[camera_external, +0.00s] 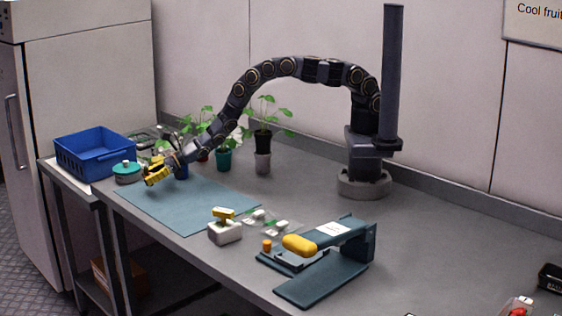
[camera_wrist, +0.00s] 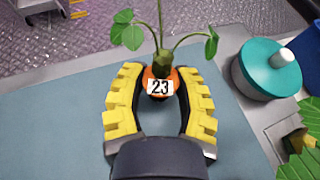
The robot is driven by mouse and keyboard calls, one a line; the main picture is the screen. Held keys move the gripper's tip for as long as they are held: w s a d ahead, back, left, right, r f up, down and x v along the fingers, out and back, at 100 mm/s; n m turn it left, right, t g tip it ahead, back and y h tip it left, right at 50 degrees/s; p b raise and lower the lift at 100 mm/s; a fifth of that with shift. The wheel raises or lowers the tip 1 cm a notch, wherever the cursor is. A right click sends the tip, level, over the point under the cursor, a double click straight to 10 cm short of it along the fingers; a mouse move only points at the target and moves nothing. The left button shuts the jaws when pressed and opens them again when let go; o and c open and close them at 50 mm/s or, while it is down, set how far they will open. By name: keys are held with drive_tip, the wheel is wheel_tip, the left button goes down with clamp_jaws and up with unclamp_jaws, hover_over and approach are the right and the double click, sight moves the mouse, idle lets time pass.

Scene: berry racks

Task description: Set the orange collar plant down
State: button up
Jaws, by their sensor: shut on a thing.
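The orange collar plant shows in the wrist view with its orange collar (camera_wrist: 160,75), a white tag reading 23, a green stem and a few leaves. My gripper (camera_wrist: 158,92) has its yellow padded fingers on either side of the plant, holding it over the blue-grey mat (camera_wrist: 75,120). The lower part of the plant is hidden or too foreshortened to tell. In the external view my gripper (camera_external: 157,171) is low over the far left end of the mat (camera_external: 190,207). The collar cannot be made out there, and I cannot tell whether the plant touches the mat.
A round teal container (camera_external: 127,174) stands left of my gripper, near a blue crate (camera_external: 92,155). Several potted plants, one in a teal pot (camera_external: 223,160), stand behind the mat. The mat's middle is clear.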

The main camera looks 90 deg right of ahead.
drive_tip(key=shift+f, duration=1.4)
drive_tip(key=shift+f, duration=0.15)
drive_tip(key=o, duration=1)
drive_tip(key=shift+s+d+r, duration=0.2)
drive_tip(key=shift+r, duration=0.05)
drive_tip(key=v, duration=0.9)
drive_tip(key=shift+s+d+r, duration=0.1)
drive_tip(key=shift+s, duration=0.05)
drive_tip(key=shift+v, duration=1.05)
